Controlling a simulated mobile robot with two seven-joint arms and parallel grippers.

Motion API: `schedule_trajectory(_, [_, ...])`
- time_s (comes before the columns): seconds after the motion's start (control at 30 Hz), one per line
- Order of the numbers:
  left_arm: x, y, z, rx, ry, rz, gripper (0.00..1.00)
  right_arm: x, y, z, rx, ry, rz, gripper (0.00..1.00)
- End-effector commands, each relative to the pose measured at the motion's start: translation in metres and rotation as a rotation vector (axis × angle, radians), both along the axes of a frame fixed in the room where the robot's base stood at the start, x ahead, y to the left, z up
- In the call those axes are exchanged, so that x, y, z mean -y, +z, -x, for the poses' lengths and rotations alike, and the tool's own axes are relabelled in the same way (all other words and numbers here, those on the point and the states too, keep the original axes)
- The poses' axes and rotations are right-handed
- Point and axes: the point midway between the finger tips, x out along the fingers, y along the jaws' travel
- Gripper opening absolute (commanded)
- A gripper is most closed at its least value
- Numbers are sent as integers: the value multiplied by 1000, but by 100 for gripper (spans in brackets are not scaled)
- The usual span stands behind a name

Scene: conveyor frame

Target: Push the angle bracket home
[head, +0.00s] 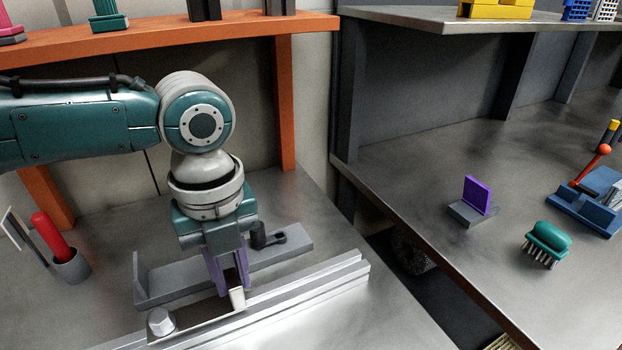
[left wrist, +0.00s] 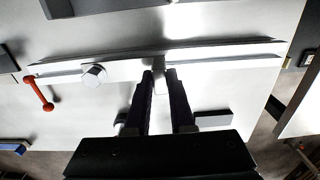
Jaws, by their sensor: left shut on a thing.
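My left gripper (head: 229,288) points down over the conveyor frame's metal rail (head: 318,284). It is shut on a small pale metal piece, the angle bracket (head: 237,298), which shows at the fingertips beside the rail. In the left wrist view the gripper (left wrist: 166,82) has its dark fingers on either side of the bracket (left wrist: 159,65), close against the rail (left wrist: 220,62). The fingers hide part of the bracket, and I cannot tell whether it is fully seated. A hex bolt head (head: 161,321) stands left of the gripper. My right gripper is not in view.
A grey fixture (head: 180,279) with a black knob (head: 262,238) lies behind the gripper. A grey cup (head: 71,267) with a red-handled tool (head: 48,235) stands left. An orange shelf (head: 120,42) is behind. The right bench holds a purple plate (head: 477,195) and green brush (head: 549,237).

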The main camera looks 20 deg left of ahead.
Motion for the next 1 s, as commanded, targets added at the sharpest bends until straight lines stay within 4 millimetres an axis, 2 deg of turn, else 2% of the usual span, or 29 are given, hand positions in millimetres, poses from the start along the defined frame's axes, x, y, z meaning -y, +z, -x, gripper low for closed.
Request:
schedule_trajectory(0.43, [0,-15,0,0,-1,0,0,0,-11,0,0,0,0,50])
schedule_trajectory(0.8, [0,-16,0,0,-1,0,0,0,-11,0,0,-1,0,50])
schedule_trajectory(0.83, [0,-16,0,0,-1,0,23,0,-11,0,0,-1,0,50])
schedule_trajectory(1.0, [0,-16,0,-1,-1,-1,42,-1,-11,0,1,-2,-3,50])
